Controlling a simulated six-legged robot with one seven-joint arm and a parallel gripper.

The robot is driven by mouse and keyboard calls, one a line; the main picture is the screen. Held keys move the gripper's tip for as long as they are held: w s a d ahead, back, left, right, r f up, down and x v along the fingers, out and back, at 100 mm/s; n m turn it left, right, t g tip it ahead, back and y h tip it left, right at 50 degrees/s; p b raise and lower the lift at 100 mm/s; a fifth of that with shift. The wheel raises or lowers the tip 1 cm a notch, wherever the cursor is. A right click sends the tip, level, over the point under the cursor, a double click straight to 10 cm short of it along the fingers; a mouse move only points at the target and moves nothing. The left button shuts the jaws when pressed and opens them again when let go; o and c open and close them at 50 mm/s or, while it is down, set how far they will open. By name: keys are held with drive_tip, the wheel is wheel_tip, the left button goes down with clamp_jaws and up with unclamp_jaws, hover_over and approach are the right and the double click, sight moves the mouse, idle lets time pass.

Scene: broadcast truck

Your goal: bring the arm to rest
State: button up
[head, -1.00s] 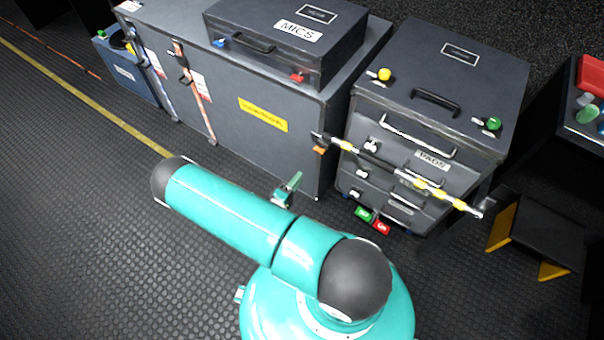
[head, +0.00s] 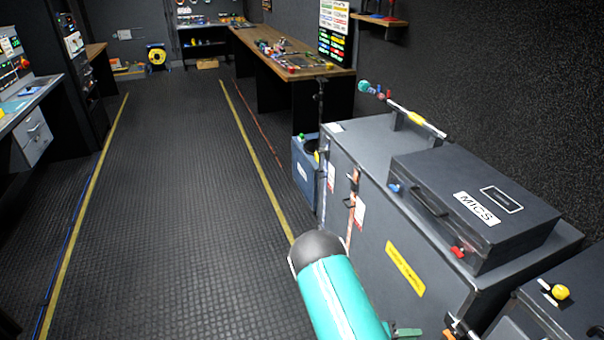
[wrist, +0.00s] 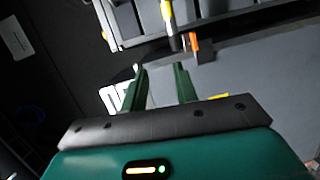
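My gripper (wrist: 161,80) shows in the wrist view with its two green fingers apart and nothing between them. Beyond the fingertips are a grey drawer case and a rod with yellow bands (wrist: 168,18), beside an orange clip (wrist: 194,43). In the head view my teal arm rises from the bottom edge, left of the large grey case (head: 376,255). A small green part shows at the bottom edge there; most of the gripper is out of that view.
The MICS case (head: 475,212) lies on the large grey case. A blue bin (head: 304,172) stands beyond it. A long workbench (head: 283,58) runs along the right wall. The ribbed floor aisle (head: 180,190) between the yellow lines is clear. A desk (head: 30,100) stands at left.

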drive_tip(key=s+a+r+m+g+y, duration=0.1)
drive_tip(key=a+r+y, duration=0.15)
drive_tip(key=r, duration=0.55)
drive_tip(key=s+a+r+m+g+y, duration=0.1)
drive_tip(key=r+m+g+y, duration=0.15)
drive_tip(key=r, duration=0.45)
drive_tip(key=s+a+r+g+y, duration=0.15)
drive_tip(key=r+y, duration=0.25)
drive_tip(key=r, duration=0.4)
drive_tip(key=s+a+r+n+t+y, duration=0.1)
drive_tip(key=s+a+r+t+y, duration=0.3)
drive_tip(key=r, duration=0.6)
drive_tip(key=s+a+r+n+t+y, duration=0.2)
drive_tip(key=s+a+r+t, duration=0.3)
drive_tip(key=r, duration=0.4)
drive_tip(key=shift+s+a+r+y, duration=0.4)
drive_tip(key=shift+s+a+y, duration=0.15)
drive_tip(key=shift+y, duration=0.35)
